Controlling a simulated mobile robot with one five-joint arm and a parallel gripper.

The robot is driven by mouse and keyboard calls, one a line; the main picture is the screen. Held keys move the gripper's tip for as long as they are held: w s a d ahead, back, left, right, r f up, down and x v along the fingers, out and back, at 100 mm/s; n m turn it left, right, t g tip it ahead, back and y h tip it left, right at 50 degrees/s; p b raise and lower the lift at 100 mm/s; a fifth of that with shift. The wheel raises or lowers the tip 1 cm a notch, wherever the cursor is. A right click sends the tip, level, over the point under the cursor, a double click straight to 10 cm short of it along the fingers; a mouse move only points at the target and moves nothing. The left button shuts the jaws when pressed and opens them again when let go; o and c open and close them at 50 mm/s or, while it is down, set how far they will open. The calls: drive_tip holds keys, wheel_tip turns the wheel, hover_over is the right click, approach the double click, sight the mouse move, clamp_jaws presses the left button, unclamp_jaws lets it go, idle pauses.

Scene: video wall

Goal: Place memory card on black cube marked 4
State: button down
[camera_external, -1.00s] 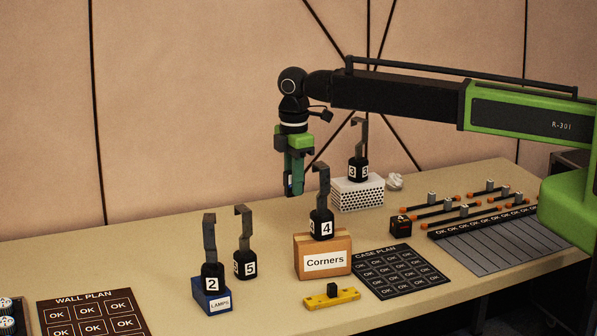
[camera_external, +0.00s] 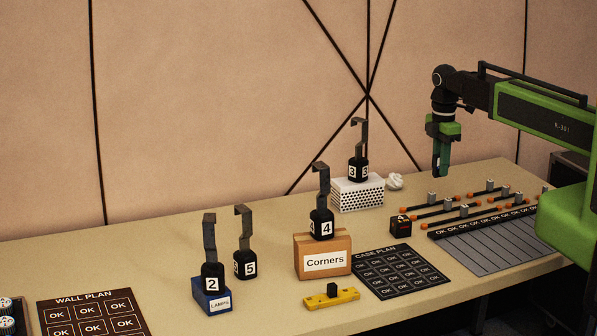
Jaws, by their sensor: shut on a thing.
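My gripper (camera_external: 439,168) points down in the air above the far right part of the table, behind the rods with orange ends. Its fingers are shut on a small dark thing, seen edge-on; it looks like the memory card, but is too small to be sure. A small black cube (camera_external: 400,226) with faint red and white marks sits on the table, below and left of my gripper; its number is hard to read. A black block marked 4 (camera_external: 321,225) with a grey hook-shaped piece on top stands on the orange-brown Corners box (camera_external: 312,245), farther left.
Hooked black blocks marked 2 (camera_external: 212,278), 5 (camera_external: 245,260) and 3 (camera_external: 358,168) stand around the table. Block 3 is on a white perforated box (camera_external: 348,197). The CASE PLAN board (camera_external: 401,272) lies in front of the small cube. A yellow bar (camera_external: 345,297) lies nearer.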

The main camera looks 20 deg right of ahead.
drive_tip(key=shift+s+d, duration=0.2)
drive_tip(key=shift+d, duration=0.45)
drive_tip(key=b, duration=0.7)
hover_over(401, 219)
drive_tip(key=f, duration=0.7)
drive_tip(key=shift+w+d+f, duration=0.1)
drive_tip(key=shift+d, duration=0.2)
drive_tip(key=shift+a, duration=0.25)
wheel_tip(401, 219, down, 4)
drive_tip(key=b, duration=0.4)
drive_tip(key=shift+f, duration=0.2)
drive_tip(key=shift+r, duration=0.25)
drive_tip(key=shift+f, duration=0.15)
drive_tip(key=c, duration=1.3)
unclamp_jaws()
